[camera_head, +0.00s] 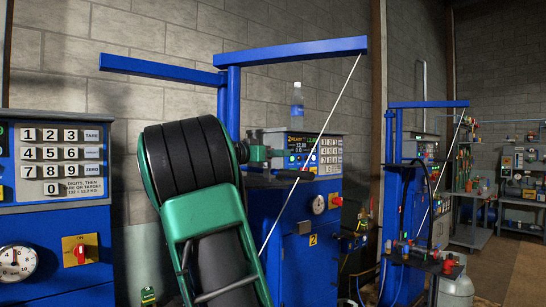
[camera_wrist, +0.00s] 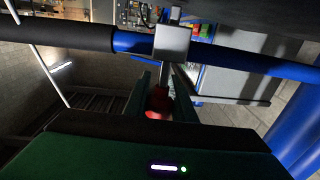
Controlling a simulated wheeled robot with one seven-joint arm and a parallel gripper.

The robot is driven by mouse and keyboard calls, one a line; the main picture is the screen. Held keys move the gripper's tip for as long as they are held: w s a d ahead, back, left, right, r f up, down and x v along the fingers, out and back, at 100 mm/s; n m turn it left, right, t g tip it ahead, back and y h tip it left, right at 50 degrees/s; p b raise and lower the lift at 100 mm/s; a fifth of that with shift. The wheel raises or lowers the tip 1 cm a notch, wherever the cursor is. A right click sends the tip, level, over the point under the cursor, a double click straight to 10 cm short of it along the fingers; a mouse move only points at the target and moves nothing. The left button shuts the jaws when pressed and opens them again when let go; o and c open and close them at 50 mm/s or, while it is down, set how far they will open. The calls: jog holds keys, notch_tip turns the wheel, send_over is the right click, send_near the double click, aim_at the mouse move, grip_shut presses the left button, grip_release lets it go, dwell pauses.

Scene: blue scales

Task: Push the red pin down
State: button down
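A red part (camera_wrist: 158,103), which looks like the red pin, shows in the wrist view below a metal rod and block on the blue bar. My green gripper (camera_wrist: 160,108) has its fingers on either side of the red part. I cannot tell whether they touch it. In the head view my gripper (camera_head: 257,152) is at the dark fittings beside the middle blue machine (camera_head: 290,245). The red pin cannot be made out there.
A blue post with overhead arms (camera_head: 290,51) rises behind my arm, and a thin pale rod (camera_head: 325,125) slants down from it. A bottle (camera_head: 297,100) stands on the middle machine. Another blue machine (camera_head: 50,235) is at left. A grey cylinder (camera_head: 456,287) stands at right.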

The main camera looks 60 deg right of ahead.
jog(key=shift+w+f, duration=0.15)
jog(key=shift+f, duration=0.65)
jog(key=shift+w+f, duration=0.1)
jog(key=shift+f, duration=0.65)
jog(key=c, duration=1.5)
grip_release()
jog(key=shift+w+f, duration=0.1)
jog(key=shift+a, duration=0.15)
jog(key=v, duration=1)
jog(key=shift+a, duration=0.2)
